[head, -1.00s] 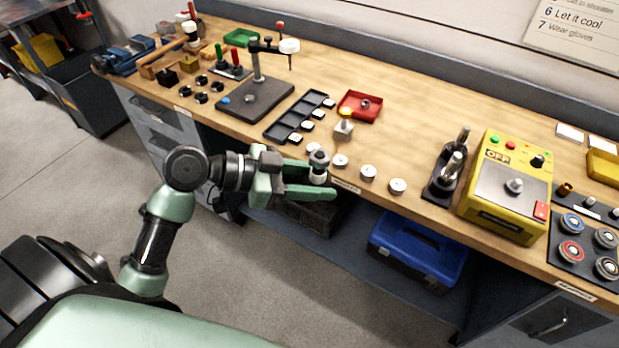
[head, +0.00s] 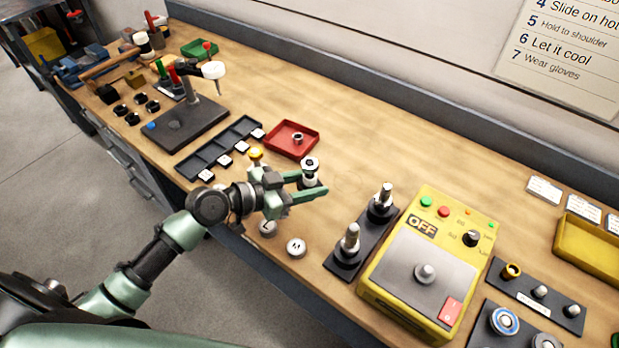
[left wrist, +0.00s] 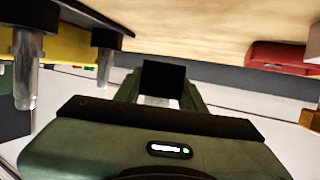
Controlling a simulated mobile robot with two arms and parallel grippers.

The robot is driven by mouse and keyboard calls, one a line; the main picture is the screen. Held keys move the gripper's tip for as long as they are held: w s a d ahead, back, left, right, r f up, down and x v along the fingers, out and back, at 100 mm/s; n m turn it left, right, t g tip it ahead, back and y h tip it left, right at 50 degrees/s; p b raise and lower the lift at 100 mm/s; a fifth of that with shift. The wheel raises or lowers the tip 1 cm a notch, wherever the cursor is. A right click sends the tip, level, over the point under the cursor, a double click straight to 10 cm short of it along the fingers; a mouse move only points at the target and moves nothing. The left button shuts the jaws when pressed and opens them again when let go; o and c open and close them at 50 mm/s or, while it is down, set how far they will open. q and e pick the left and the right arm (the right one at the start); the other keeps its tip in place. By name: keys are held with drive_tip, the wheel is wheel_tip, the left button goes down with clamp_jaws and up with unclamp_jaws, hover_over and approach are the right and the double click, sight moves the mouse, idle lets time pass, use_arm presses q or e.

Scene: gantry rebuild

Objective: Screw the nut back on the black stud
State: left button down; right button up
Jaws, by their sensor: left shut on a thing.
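My left gripper (head: 308,188) is shut on a small round metal piece (head: 310,164) that looks like the nut. The piece has a ring-like top with a dark centre, and a pale and dark part shows under it. It is held above the bench, left of the black stud plate (head: 343,266) and apart from it. Two silver studs stand upright there on dark collars: a front one (head: 351,240) and a back one (head: 384,197). I cannot tell which is the black stud. In the left wrist view a dark block (left wrist: 162,80) sits between my fingers. My right gripper is not in view.
A yellow box (head: 400,295) marked OFF stands right of the studs. A red tray (head: 283,148) holding a small metal part lies behind my gripper. A yellow-topped post (head: 256,157) and white discs (head: 296,247) are close by. The bench behind the studs is clear.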

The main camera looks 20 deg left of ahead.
sight(309, 206)
use_arm(q)
drive_tip(key=shift+a+f, duration=0.1)
drive_tip(key=shift+f, duration=0.05)
drive_tip(key=shift+s+a+f+b, duration=0.15)
drive_tip(key=shift+s+f+b, duration=0.05)
drive_tip(key=shift+f+b, duration=0.65)
drive_tip(key=shift+w+f+b, duration=0.1)
drive_tip(key=shift+f+b, duration=0.5)
drive_tip(key=shift+f, duration=0.25)
drive_tip(key=shift+f+b, duration=0.65)
drive_tip(key=shift+f, duration=0.25)
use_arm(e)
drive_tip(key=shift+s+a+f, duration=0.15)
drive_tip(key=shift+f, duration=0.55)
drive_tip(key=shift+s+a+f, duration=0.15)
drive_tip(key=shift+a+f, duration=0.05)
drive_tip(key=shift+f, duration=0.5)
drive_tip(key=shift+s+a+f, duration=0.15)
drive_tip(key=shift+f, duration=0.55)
